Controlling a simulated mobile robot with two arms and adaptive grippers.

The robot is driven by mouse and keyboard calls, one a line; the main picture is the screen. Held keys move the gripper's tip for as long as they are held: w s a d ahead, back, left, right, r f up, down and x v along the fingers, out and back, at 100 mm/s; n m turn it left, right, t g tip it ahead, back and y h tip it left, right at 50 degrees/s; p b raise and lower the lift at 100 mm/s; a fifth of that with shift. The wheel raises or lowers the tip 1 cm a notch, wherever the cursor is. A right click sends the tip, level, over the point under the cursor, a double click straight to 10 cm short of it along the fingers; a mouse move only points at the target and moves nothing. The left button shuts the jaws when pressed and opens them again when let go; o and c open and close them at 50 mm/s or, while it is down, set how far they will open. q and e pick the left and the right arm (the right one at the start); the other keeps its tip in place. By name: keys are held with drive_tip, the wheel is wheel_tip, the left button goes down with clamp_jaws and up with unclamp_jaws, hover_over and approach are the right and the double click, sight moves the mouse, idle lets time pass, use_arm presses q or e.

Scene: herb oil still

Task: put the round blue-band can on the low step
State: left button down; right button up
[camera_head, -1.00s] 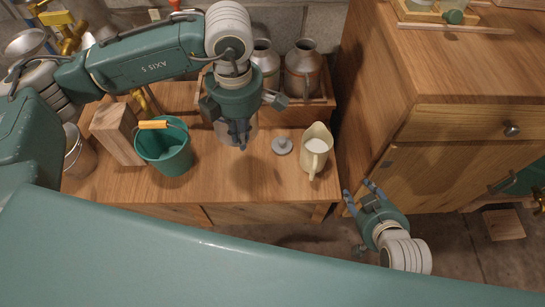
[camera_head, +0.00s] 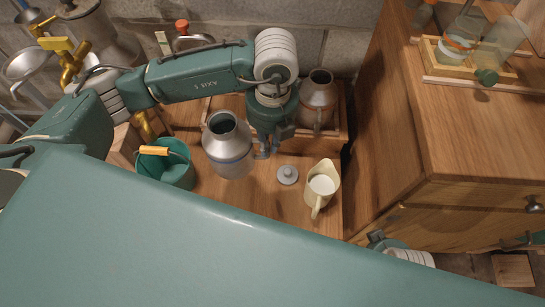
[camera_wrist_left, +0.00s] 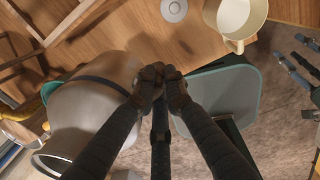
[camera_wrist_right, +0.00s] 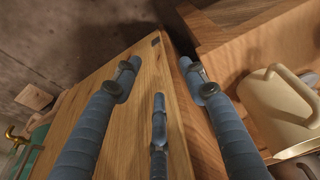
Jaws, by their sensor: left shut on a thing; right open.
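The round can (camera_head: 228,152), grey metal with an open mouth and a dull bluish band, is beside my left gripper (camera_head: 266,152) in the head view. It seems held above the table. In the left wrist view the can (camera_wrist_left: 75,115) is tilted, its dark blue band (camera_wrist_left: 108,82) near the gripper (camera_wrist_left: 160,80). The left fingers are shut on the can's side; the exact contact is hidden. My right gripper (camera_wrist_right: 165,78) is open and empty beside the cabinet. A low wooden block (camera_head: 513,270) on the floor at lower right looks like the low step.
A teal bucket (camera_head: 168,168), a grey lid (camera_head: 288,175) and a cream jug (camera_head: 322,186) stand on the table. The tall cabinet (camera_head: 475,130) is at right. My own body hides the table's front.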

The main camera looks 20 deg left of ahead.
use_arm(q)
wheel_tip(320, 180, down, 18)
drive_tip(key=b, duration=0.3)
drive_tip(key=c, duration=2)
unclamp_jaws()
drive_tip(key=shift+s+f, duration=0.15)
drive_tip(key=shift+c, duration=0.2)
drive_tip(key=shift+o, duration=1.1)
use_arm(e)
drive_tip(key=v, duration=0.8)
drive_tip(key=shift+w+t, duration=0.25)
drive_tip(key=shift+t, duration=0.05)
drive_tip(key=shift+d+r, duration=0.1)
drive_tip(key=shift+d, duration=0.05)
